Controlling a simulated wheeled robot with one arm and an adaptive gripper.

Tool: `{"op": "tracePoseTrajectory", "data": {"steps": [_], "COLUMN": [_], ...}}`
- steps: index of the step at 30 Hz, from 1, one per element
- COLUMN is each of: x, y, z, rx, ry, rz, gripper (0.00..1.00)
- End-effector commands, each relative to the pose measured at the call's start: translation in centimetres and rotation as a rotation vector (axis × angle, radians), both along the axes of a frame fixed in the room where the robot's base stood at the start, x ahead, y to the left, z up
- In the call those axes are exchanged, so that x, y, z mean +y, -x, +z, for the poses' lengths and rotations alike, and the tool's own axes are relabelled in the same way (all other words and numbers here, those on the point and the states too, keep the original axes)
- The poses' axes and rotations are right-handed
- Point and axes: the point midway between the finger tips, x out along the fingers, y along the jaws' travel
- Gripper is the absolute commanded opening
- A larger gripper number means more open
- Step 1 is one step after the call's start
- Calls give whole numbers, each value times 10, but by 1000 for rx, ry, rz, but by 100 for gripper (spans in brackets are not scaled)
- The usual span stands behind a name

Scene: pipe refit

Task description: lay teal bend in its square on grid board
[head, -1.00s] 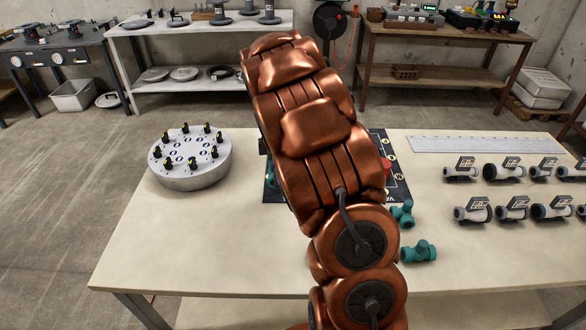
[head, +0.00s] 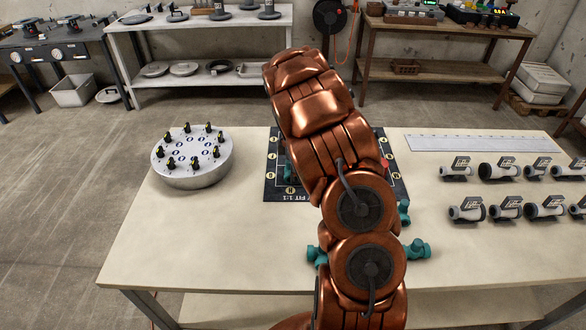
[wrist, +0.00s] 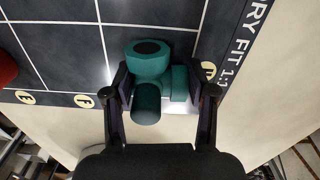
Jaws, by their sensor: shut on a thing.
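My gripper (wrist: 160,82) is shut on a teal pipe piece, the teal bend (wrist: 148,62), with one finger on each side of it. One dark round opening of the bend faces the wrist camera. The bend is over the lettered border of the dark grid board (wrist: 60,45), near the "DRY FIT 1:1" print; whether it touches the board I cannot tell. In the head view the grid board (head: 278,190) lies mid-table, and my arm hides the gripper and much of the board.
Teal fittings (head: 418,250) lie on the table around my arm, another (head: 316,255) to its left. A red thing (head: 386,162) is at the board's right. A round grey stand (head: 192,165) is left, grey valve-like parts (head: 467,210) right. The front-left table is clear.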

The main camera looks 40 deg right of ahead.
Motion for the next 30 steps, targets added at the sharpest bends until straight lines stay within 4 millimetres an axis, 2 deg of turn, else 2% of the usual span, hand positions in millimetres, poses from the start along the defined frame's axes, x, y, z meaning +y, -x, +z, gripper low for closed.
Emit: {"op": "tracePoseTrajectory", "data": {"steps": [8, 9, 16, 25, 30], "x": [0, 0, 0, 0, 0], "y": [-1, 0, 0, -1, -2], "z": [-4, -3, -3, -2, 6], "rx": [-1, -1, -1, -1, -4], "ry": [1, 1, 1, 1, 3], "rz": [1, 1, 1, 1, 1], "gripper": [21, 60, 83, 83, 83]}}
